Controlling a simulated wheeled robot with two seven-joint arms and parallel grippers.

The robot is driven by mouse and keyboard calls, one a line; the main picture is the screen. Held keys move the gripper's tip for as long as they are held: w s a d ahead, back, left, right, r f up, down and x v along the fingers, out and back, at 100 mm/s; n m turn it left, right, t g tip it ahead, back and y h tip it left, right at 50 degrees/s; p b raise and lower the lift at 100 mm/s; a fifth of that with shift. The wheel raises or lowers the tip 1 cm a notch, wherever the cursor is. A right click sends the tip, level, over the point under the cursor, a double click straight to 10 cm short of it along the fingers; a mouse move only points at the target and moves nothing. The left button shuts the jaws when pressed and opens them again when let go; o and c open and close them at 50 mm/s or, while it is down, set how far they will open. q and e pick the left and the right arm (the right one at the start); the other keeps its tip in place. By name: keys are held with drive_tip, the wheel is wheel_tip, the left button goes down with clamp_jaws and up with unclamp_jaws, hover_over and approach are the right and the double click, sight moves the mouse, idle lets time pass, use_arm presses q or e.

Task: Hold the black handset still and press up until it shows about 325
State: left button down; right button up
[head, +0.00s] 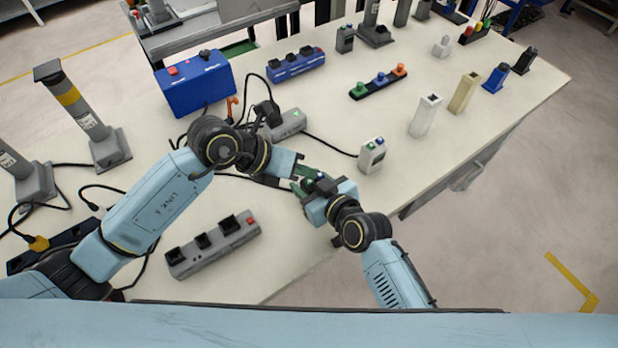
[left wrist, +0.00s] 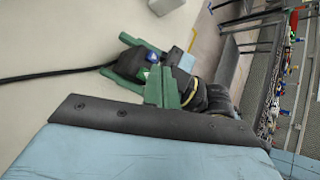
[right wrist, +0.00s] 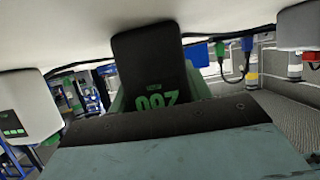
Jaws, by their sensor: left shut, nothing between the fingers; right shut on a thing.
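The black handset (head: 313,181) is held in my right gripper (head: 318,186) above the table's front edge. In the left wrist view the handset (left wrist: 135,64) shows a blue and a green button between the right gripper's green fingers.
A pale handset (head: 371,156) with green and blue buttons stands on the table just behind. A grey power strip (head: 213,244) lies front left, another (head: 285,124) behind my left wrist. A black cable crosses the table near the grippers. The right front of the table is clear.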

use_arm(q)
drive_tip(key=shift+f, duration=0.45)
drive_tip(key=shift+f, duration=0.5)
idle(1.4)
drive_tip(key=shift+r, duration=0.9)
drive_tip(key=shift+r, duration=0.15)
wheel_tip(320, 180, up, 5)
drive_tip(key=shift+f, duration=0.1)
idle(0.6)
